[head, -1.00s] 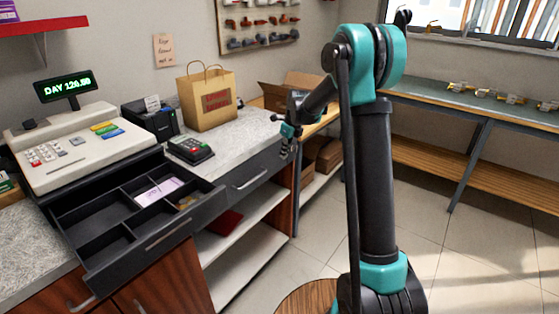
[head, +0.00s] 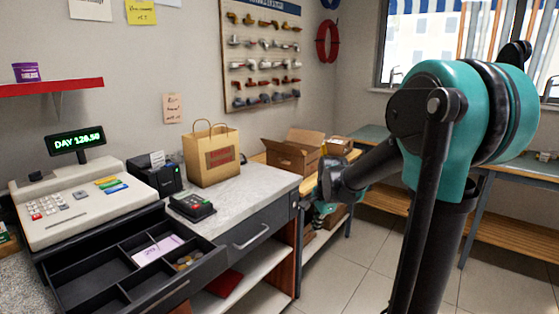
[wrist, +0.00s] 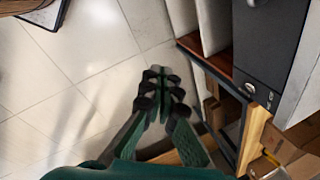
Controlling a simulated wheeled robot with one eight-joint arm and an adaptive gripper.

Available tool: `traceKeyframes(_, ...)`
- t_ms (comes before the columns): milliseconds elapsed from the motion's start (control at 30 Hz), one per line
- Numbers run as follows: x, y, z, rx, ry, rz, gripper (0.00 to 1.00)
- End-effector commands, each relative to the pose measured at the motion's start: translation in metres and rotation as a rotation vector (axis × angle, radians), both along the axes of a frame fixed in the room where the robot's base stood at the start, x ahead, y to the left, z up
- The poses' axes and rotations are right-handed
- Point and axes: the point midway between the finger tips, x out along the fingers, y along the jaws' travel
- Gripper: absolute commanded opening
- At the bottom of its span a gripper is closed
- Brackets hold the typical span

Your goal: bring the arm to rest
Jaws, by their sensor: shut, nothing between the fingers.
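My arm, teal and black, stands at the right of the head view, with its forearm reaching back to the left and down. My gripper (head: 322,212) is small there, partly hidden behind the forearm, beside the end of the counter. In the wrist view my gripper (wrist: 160,79) has its dark fingertips close together with nothing held. Below it in that view is the tiled floor (wrist: 85,60), and the shelving is to the right.
The counter (head: 250,188) carries a cash register (head: 75,205), a card reader (head: 192,206) and a paper bag (head: 212,158). The cash drawer (head: 90,272) is open. A cardboard box (head: 290,155) sits beyond the counter. A workbench (head: 515,165) lines the back right; open floor lies between.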

Motion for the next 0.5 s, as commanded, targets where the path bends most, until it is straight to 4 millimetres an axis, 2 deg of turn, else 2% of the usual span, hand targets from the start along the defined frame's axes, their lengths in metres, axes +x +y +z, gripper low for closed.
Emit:
traceKeyframes(33, -0.023, -0.008, -0.005, -0.034, -0.02, 0.092, 0.0)
traceKeyframes(300, -0.126, -0.042, -0.039, -0.252, -0.12, 0.641, 0.0)
traceKeyframes(400, -0.161, -0.052, -0.054, -0.332, -0.142, 0.826, 0.0)
traceKeyframes(500, -0.187, -0.058, -0.067, -0.396, -0.158, 0.975, 0.0)
